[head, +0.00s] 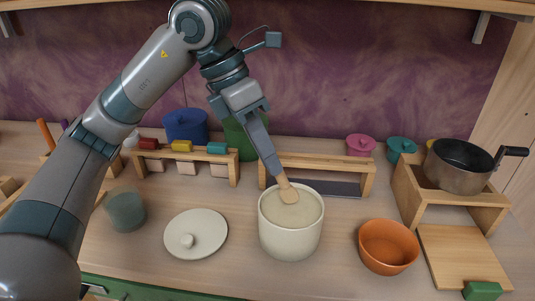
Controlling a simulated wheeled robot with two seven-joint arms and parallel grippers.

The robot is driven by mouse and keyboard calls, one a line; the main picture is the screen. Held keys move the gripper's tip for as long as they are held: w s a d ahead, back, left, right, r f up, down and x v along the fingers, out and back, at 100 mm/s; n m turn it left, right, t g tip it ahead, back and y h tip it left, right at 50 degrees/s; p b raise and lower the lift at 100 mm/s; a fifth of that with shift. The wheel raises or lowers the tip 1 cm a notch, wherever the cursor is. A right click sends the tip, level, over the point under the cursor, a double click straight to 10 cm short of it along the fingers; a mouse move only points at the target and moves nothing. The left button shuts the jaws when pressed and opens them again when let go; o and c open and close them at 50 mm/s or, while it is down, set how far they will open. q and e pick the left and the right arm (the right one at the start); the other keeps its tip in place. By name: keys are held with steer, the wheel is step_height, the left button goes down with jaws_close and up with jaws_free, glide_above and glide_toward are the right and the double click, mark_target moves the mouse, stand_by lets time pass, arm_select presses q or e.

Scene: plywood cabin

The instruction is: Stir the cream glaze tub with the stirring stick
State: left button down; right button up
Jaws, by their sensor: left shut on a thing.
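The cream glaze tub (290,243) stands open on the counter, filled with pale cream glaze (305,211). My left gripper (273,167) reaches down over the tub's back rim and is shut on the wooden stirring stick (288,192). The stick is tilted, and its lower end meets the glaze inside the tub; how deep it goes I cannot tell. A round cream lid (196,234) with a knob lies on the counter left of the tub. My right gripper is not in view.
An orange bowl (388,247) stands right of the tub, and a grey-green cup (125,210) at the left. Wooden racks (318,162) stand close behind the tub. A saucepan (460,168) sits on a wooden stand (458,206) at the right. Bare counter lies between lid and tub.

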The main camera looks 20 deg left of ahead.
arm_select(q)
steer(key=shift+r+p, duration=1.65)
steer(key=shift+r, duration=0.9)
steer(key=shift+f, duration=0.1)
